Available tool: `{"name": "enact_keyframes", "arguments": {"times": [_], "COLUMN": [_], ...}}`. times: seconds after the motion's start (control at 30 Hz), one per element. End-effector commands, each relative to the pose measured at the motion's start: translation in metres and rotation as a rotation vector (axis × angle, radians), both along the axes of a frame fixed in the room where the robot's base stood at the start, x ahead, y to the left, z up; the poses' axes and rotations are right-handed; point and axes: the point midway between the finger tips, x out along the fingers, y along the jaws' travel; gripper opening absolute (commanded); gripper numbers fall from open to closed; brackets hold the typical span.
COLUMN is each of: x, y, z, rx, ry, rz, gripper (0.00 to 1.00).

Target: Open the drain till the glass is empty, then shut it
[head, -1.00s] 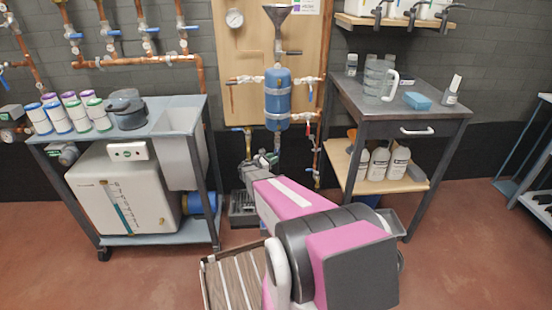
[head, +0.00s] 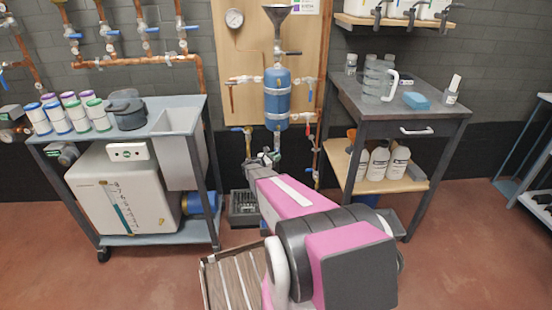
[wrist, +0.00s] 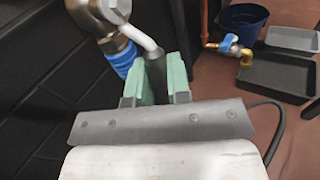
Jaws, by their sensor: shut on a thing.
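In the wrist view, my gripper (wrist: 158,80) has its green pads shut on the dark grip of a bent lever (wrist: 145,38). The lever's pale stem runs up left to a metal valve body (wrist: 98,14) with a blue part (wrist: 122,58) below it. In the head view, my gripper (head: 264,160) is below the blue vessel (head: 277,95), and my arm hides part of that area. A clear jug (head: 374,85) stands on the right bench. No liquid flow can be made out, and I cannot tell the glass's level.
A floor drain box (head: 243,208) lies left of my arm. A trolley (head: 165,240) with a white tank (head: 115,195) stands at left.

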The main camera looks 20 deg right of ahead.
Motion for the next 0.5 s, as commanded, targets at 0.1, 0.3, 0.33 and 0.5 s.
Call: {"name": "enact_keyframes", "arguments": {"times": [0.1, 0.3, 0.33, 0.5], "x": [0.0, 0.002, 0.002, 0.004], "y": [0.003, 0.011, 0.012, 0.021], "z": [0.002, 0.005, 0.005, 0.01], "rx": [0.041, 0.166, 0.19, 0.342], "ry": [-0.012, -0.049, -0.056, -0.101], "rz": [0.001, 0.002, 0.002, 0.001], "gripper": [0.0, 0.0, 0.0, 0.0]}}
